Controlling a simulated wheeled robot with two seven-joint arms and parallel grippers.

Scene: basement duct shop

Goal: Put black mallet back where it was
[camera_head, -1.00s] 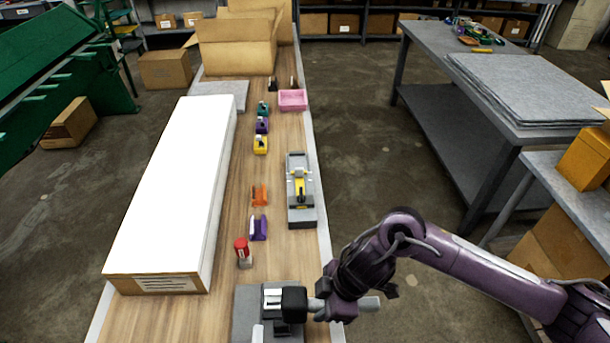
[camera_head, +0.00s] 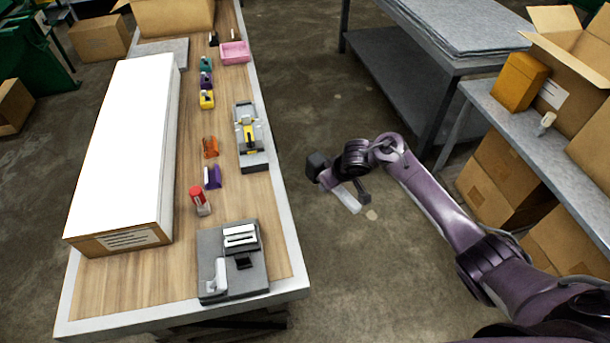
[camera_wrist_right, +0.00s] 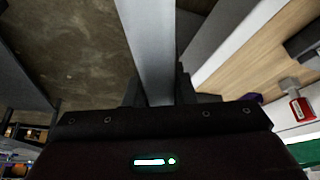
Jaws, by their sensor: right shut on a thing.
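The black mallet has a black block head (camera_head: 317,163) and a pale grey handle (camera_head: 347,199). My right gripper (camera_head: 335,183) is shut on the mallet and holds it in the air over the floor, right of the workbench. In the right wrist view the grey handle (camera_wrist_right: 150,45) runs up from between the fingers; the head is not clearly seen there. A grey base plate (camera_head: 213,287) with a slotted white-topped block and a white upright piece lies at the bench's near end. My left gripper is not in view.
The workbench (camera_head: 120,318) carries a long white box (camera_head: 125,140), a red-topped can (camera_head: 199,200), purple and orange holders, a grey-and-yellow tool tray (camera_head: 255,160) and a pink bin (camera_head: 234,53). A grey shelf (camera_head: 520,115) with boxes stands right. Open floor lies between.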

